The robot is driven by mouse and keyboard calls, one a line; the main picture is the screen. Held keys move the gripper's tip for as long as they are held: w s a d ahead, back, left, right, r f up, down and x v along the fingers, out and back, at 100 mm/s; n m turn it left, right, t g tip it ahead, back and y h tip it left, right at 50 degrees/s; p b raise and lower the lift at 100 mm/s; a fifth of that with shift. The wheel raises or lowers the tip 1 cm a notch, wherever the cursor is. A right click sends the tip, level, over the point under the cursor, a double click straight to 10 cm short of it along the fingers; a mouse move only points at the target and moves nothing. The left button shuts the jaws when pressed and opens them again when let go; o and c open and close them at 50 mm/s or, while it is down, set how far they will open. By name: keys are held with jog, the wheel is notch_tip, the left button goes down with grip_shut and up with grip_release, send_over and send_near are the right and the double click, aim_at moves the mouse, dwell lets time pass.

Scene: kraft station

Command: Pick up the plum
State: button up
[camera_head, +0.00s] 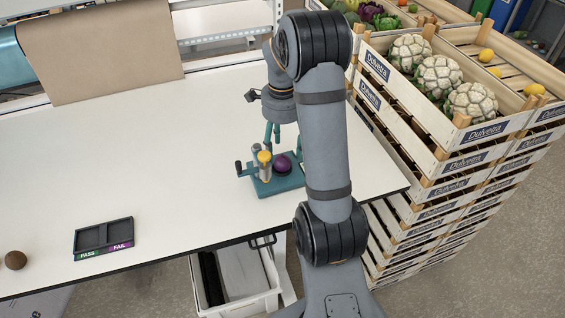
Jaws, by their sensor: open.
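The plum (282,163) is a dark purple round fruit. It rests on a teal fixture (268,189) near the table's right end, beside an upright part with a yellow top. My gripper (272,136) has teal fingers pointing down, above and just behind the plum in the picture. It is open and I see nothing between its fingers. My own arm covers the area right of the plum and part of the gripper.
A black PASS/FAIL tray (104,236) and a brown round object (15,260) lie at the front left. Stacked wooden crates (430,150) with cauliflowers stand close at right. A roll of brown paper (98,50) hangs at the back left. The table's middle is clear.

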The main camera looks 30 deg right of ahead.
aim_at(282, 156)
notch_tip(282, 156, down, 4)
jog(key=shift+f, duration=0.2)
jog(key=shift+c, duration=0.8)
jog(key=c, duration=1.1)
jog(key=shift+c, duration=0.6)
